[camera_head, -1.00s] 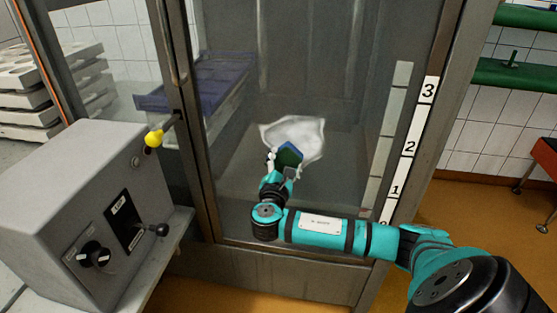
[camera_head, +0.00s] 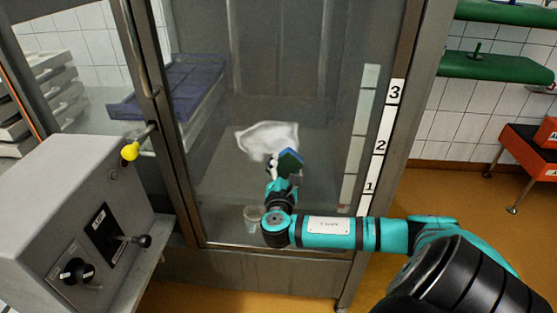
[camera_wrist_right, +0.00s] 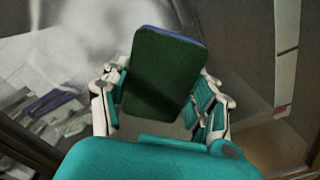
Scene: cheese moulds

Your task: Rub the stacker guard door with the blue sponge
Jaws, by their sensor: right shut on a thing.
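The stacker guard door (camera_head: 330,70) is a clear pane in a grey metal frame, with a whitish smeared patch (camera_head: 268,139) near its middle. My right gripper (camera_head: 283,165) is shut on the blue sponge (camera_head: 290,162), in front of the pane just below and right of the patch. In the right wrist view the sponge (camera_wrist_right: 163,75) shows a dark green face and a thin blue edge, between the white fingers of the gripper (camera_wrist_right: 160,100). The patch is a pale blur behind it there. I cannot tell whether the sponge touches the pane. My left gripper is not in view.
A grey control box (camera_head: 80,225) with knobs and a lever stands at the left. A numbered strip (camera_head: 385,130) runs up the right frame. Green shelves (camera_head: 500,68) and a red-orange stand (camera_head: 530,150) are at the right.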

